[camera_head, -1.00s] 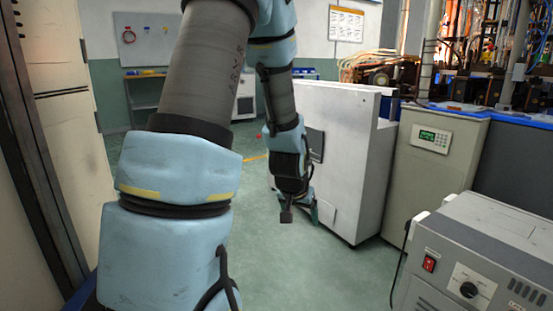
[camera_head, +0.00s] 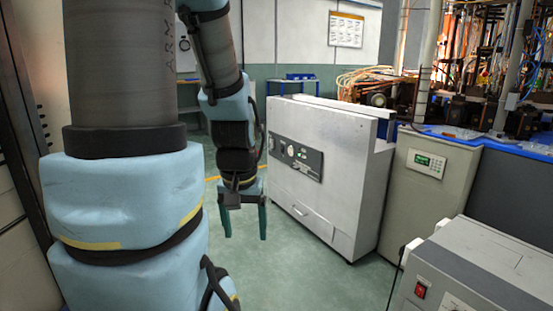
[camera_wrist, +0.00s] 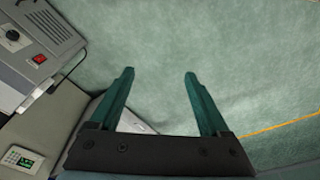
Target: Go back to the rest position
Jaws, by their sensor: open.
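The gripper is open and empty. Nothing touches the fingertips.
A white wheeled cabinet (camera_head: 340,190) with a dark control panel stands right of my gripper. A beige cabinet (camera_head: 428,200) with a keypad and a grey machine with a red switch (camera_head: 420,291) stand further right. Open floor (camera_head: 290,275) lies ahead.

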